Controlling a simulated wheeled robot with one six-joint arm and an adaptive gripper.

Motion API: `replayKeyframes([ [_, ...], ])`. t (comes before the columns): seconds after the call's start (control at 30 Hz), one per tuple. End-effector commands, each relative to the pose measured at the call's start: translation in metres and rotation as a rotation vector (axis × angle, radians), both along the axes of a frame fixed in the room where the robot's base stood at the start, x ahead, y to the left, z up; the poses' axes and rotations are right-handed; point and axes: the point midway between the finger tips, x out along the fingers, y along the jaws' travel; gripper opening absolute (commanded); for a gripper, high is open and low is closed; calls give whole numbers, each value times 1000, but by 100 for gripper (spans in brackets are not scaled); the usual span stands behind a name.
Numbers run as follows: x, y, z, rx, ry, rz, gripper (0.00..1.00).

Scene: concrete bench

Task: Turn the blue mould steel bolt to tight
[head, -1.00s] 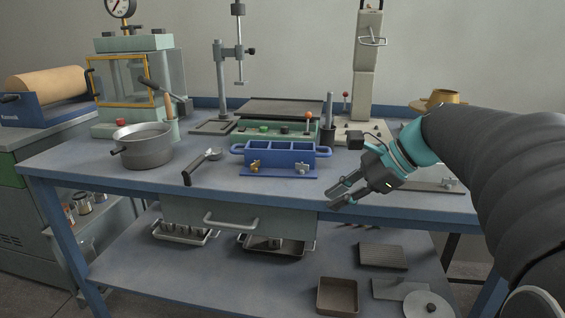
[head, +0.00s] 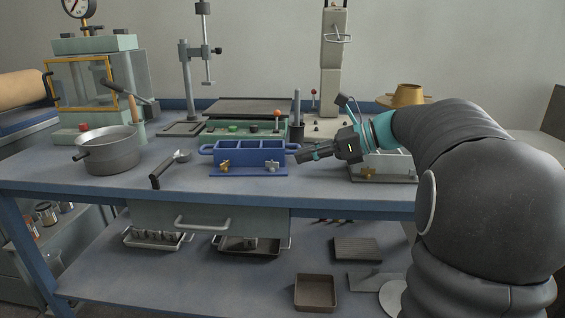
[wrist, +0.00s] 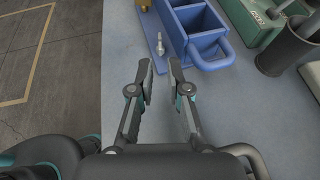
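The blue mould (head: 240,157) is a multi-compartment box with loop handles, standing on the bench. Its steel bolt (head: 271,167) is at the front right corner, with a brass bolt (head: 223,166) at the front left. My gripper (head: 301,155) is just right of the mould, pointing left. In the wrist view, my gripper (wrist: 161,78) is open and empty. The steel bolt (wrist: 160,46) there lies ahead of the fingertips, roughly in line with the gap and apart from them. The blue mould (wrist: 203,44) is to its right. How tight the bolt is cannot be told.
The bench front is clear.

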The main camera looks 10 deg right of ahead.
Motion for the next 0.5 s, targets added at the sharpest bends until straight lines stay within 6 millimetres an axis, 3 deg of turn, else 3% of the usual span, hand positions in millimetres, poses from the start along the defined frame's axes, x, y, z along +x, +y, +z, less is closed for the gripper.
replayKeyframes([
  [0.23, 17, 35, -17, 0, 2, 4, 16],
  [0.5, 26, 51, -24, -1, 0, 0, 16],
])
